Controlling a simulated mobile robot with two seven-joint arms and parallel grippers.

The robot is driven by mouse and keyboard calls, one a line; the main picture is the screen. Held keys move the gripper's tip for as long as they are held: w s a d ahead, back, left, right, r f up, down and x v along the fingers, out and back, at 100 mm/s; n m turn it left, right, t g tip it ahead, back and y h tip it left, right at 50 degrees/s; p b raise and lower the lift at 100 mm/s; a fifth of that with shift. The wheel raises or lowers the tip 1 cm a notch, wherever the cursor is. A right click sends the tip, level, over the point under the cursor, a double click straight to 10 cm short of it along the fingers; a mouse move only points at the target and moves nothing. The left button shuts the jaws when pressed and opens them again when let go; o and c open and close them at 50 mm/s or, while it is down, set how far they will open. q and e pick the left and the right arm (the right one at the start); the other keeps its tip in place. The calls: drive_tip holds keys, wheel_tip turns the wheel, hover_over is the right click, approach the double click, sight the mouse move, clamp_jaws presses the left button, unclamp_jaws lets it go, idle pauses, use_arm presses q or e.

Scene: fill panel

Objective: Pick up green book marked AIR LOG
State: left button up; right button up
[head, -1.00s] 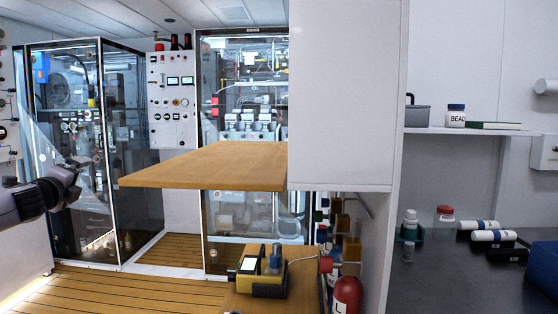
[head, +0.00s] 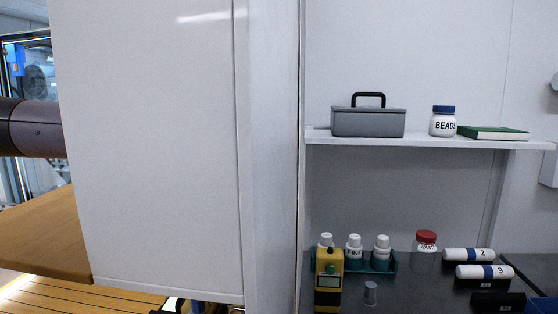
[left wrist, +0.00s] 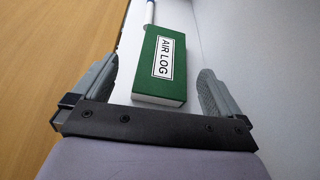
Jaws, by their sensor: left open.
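A green book with a white label reading AIR LOG (left wrist: 150,84) shows in the left wrist view, its white page edge toward me. My left gripper (left wrist: 158,70) is open, with one finger on each side of the book in the picture and nothing held. In the head view only my left forearm shows at the far left; the gripper is hidden behind the white cabinet panel. A green book (head: 493,132) lies flat on the shelf at the right in the head view; no label can be read on it. My right gripper is not in view.
A white and blue pen-like object (left wrist: 149,14) lies beyond the labelled book. The white cabinet panel (head: 150,150) blocks much of the head view. A wooden board (head: 40,235) is at left. The shelf (head: 340,141) holds a grey box (head: 368,122) and a BEADS jar (head: 443,121).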

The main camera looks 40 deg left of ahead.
use_arm(q)
drive_tip(key=shift+w+d+f+m, duration=0.1)
drive_tip(key=shift+d+f+m, duration=0.1)
drive_tip(key=shift+d, duration=0.2)
drive_tip(key=shift+d+f+m, duration=0.1)
drive_tip(key=shift+d+m, duration=0.1)
drive_tip(key=shift+d, duration=0.15)
drive_tip(key=shift+w+f, duration=0.1)
drive_tip(key=shift+w, duration=0.05)
drive_tip(key=x, duration=0.5)
drive_tip(key=shift+a+f+p, duration=0.3)
drive_tip(key=shift+a, duration=0.1)
drive_tip(key=shift+w+a+f, duration=0.15)
drive_tip(key=shift+w, duration=0.3)
drive_tip(key=c, duration=1.2)
